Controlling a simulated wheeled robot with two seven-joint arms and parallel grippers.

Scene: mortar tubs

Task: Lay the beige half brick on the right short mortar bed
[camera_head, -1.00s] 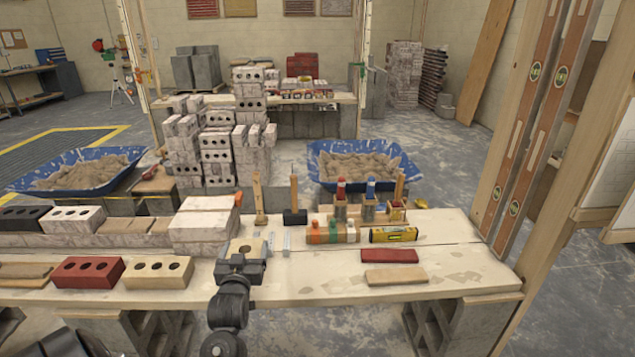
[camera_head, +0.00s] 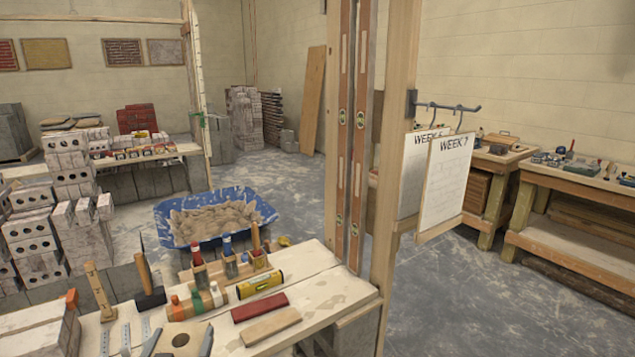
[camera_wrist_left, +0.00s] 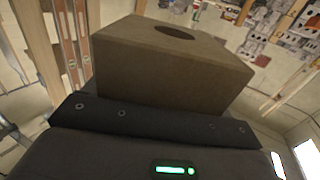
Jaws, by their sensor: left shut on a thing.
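The beige half brick (camera_head: 180,341) is at the bottom edge of the head view, with a dark round hole in its top. My left gripper (camera_head: 178,345) is shut on it, with one jaw at each side. In the left wrist view the brick (camera_wrist_left: 165,68) sits level above the dark gripper body. The head view cuts off the lower part of gripper and brick, so I cannot tell how high they are over the bench (camera_head: 318,283). I cannot make out the right short mortar bed for certain. My right gripper is not in view.
A red flat strip (camera_head: 260,306) and a beige flat strip (camera_head: 271,327) lie right of the brick. A wooden post with long levels (camera_head: 352,140) rises at the bench's right end.

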